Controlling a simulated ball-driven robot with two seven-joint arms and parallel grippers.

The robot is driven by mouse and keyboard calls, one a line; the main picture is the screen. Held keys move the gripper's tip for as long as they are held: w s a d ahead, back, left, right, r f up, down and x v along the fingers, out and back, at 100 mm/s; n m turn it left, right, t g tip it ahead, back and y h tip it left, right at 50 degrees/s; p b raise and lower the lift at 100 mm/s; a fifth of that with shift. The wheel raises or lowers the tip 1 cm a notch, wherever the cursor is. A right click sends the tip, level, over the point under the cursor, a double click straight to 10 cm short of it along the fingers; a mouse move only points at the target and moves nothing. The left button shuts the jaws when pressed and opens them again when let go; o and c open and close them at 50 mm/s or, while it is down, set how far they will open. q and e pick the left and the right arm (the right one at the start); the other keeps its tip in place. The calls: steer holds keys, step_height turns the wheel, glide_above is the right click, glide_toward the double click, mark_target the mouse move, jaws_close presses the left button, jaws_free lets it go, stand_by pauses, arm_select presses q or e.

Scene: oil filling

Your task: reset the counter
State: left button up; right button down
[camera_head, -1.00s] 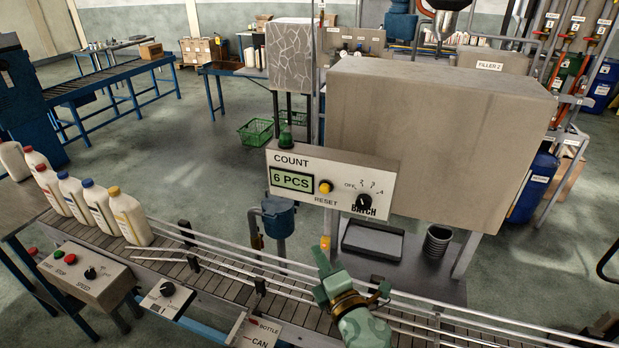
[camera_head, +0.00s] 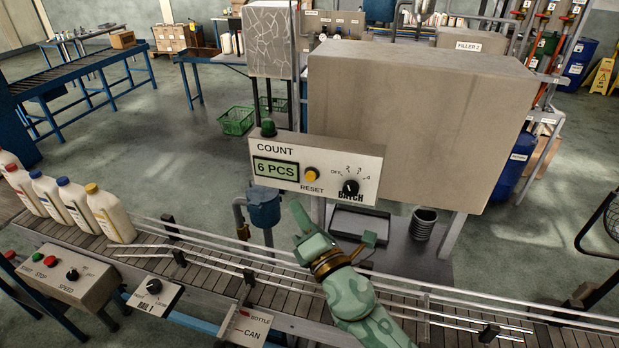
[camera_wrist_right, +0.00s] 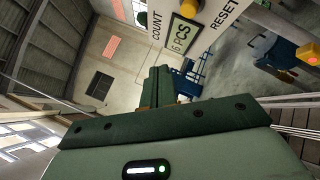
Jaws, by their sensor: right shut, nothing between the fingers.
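The counter panel (camera_head: 275,150) is a pale box marked COUNT, on the front of the large grey filler housing. Its green display (camera_head: 275,169) reads 6 PCS. A yellow RESET button (camera_head: 311,174) sits right of the display, and a black BATCH knob (camera_head: 350,188) is farther right. My right gripper (camera_head: 297,212) is shut and empty, below the RESET button and apart from it. My left gripper is not in view.
Conveyor rails (camera_head: 215,247) run below my right arm. Several bottles (camera_head: 108,215) stand on the belt at the left. A control box (camera_head: 70,275) with buttons and a knob is at front left. A ribbed dark cup (camera_head: 423,223) stands under the filler housing (camera_head: 420,125).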

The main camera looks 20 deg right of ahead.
mark_target(311, 177)
steer(key=w+d+b, duration=0.1)
steer(key=w+d, duration=0.3)
steer(key=w, duration=0.1)
steer(key=shift+w, duration=0.35)
stand_by(1.8)
steer(key=shift+w+d, duration=0.15)
steer(key=shift+w, duration=0.2)
steer(key=shift+w+d, duration=0.3)
steer(key=shift+w, duration=0.1)
stand_by(0.8)
steer(key=shift+s+a, duration=0.1)
steer(key=shift+s, duration=0.05)
steer(key=shift+s+a, duration=0.4)
steer(key=shift+s, duration=0.25)
